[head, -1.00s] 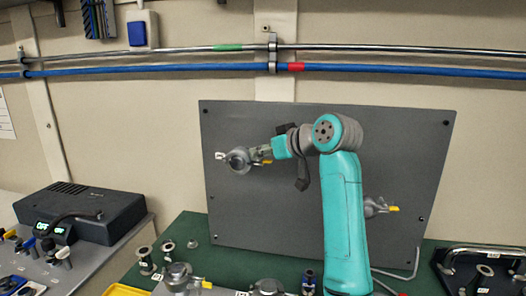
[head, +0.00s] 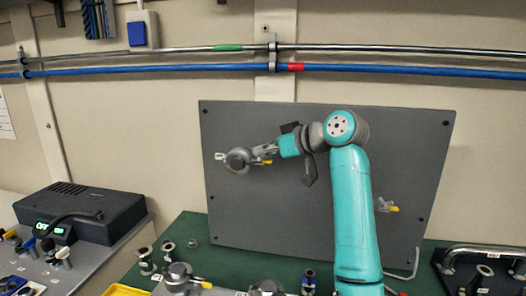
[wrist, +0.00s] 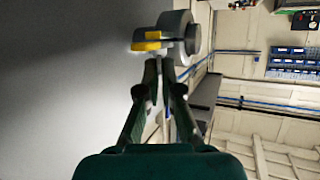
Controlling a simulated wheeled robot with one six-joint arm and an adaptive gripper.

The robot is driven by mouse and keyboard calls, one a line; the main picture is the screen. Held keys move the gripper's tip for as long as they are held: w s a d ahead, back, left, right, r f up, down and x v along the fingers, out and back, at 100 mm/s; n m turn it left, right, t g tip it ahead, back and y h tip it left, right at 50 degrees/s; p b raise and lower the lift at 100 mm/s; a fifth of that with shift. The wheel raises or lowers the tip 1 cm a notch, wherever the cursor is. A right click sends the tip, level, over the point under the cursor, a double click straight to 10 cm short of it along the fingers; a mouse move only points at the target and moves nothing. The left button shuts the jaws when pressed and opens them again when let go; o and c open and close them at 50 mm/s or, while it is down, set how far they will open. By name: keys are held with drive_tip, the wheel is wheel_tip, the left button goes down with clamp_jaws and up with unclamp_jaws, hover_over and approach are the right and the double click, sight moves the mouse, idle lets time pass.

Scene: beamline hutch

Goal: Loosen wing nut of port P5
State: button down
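A round grey port fitting (head: 238,160) with a yellow wing nut (head: 264,162) on its right side is on the left of the grey panel. A white tag (head: 219,156) beside it is too small to read. My gripper (head: 268,152) points left and down at the wing nut. In the wrist view, the yellow wing nut (wrist: 146,46) lies just beyond the tips of my gripper (wrist: 155,64), in front of the grey fitting (wrist: 176,30). The fingertips are close together with a narrow gap. Whether they touch or hold the nut is unclear.
The grey panel (head: 235,215) stands on a green bench. A second port with a yellow nut (head: 388,208) is at its right, partly behind my arm. Loose flanges (head: 145,258) and a dark tray (head: 450,272) are on the bench. A black box (head: 85,215) stands left.

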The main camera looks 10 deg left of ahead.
drive_tip(key=n+g, duration=0.1)
drive_tip(key=g, duration=0.1)
drive_tip(key=n+g+y, duration=0.1)
drive_tip(key=n+g, duration=0.3)
drive_tip(key=shift+w+d+f, duration=0.15)
drive_tip(key=shift+w, duration=0.25)
drive_tip(key=shift+n, duration=0.3)
drive_tip(key=c, duration=1.4)
unclamp_jaws()
drive_tip(key=shift+o, duration=0.2)
drive_tip(key=v, duration=1.2)
drive_tip(key=shift+w+f, duration=0.15)
drive_tip(key=shift+f, duration=0.05)
drive_tip(key=shift+d, duration=0.1)
